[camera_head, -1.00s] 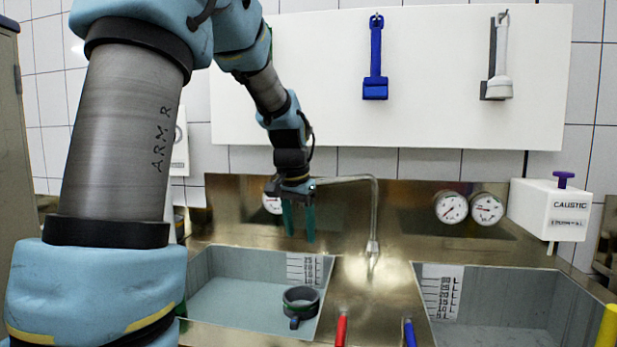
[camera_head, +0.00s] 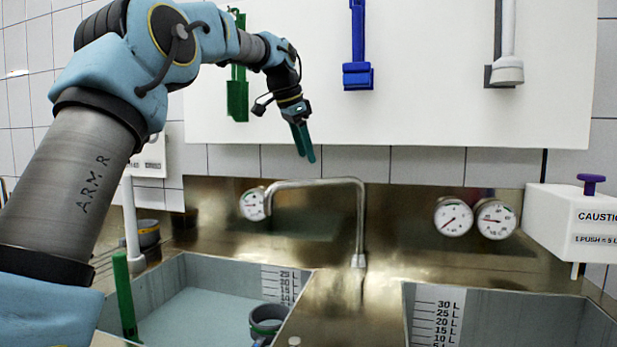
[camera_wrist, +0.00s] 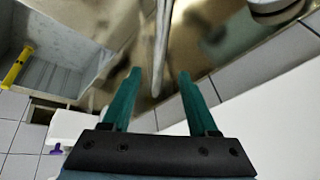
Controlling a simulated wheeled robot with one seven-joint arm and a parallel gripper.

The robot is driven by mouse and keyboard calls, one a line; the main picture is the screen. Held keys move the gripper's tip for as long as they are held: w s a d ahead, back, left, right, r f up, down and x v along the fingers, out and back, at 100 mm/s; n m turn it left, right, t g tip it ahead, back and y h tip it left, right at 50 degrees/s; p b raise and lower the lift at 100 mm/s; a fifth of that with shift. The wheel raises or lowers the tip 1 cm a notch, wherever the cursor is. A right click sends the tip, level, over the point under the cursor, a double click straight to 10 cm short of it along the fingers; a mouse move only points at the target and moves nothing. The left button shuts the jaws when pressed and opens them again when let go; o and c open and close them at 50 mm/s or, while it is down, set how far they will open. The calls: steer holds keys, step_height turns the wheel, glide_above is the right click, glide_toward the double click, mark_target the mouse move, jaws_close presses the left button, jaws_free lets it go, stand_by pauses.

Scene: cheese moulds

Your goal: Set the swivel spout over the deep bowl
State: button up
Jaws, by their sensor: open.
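My gripper (camera_head: 304,150) is open and empty, with teal fingers pointing down, and appears above the spout's horizontal run. In the wrist view my gripper (camera_wrist: 160,74) shows no contact with the pipe.
A dark ring-shaped vessel (camera_head: 267,320) sits in the left basin. Round gauges (camera_head: 453,216) sit on the steel backsplash. A white caustic dispenser (camera_head: 575,225) is at right. Green, blue (camera_head: 358,75) and white tools hang on the white board behind my arm. A green upright handle (camera_head: 124,295) stands at left.

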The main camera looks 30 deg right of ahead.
steer(key=x, duration=0.7)
steer(key=shift+d+f+p, duration=0.15)
steer(key=shift+f+p, duration=0.15)
steer(key=shift+f, duration=0.1)
jaws_close()
stand_by(1.0)
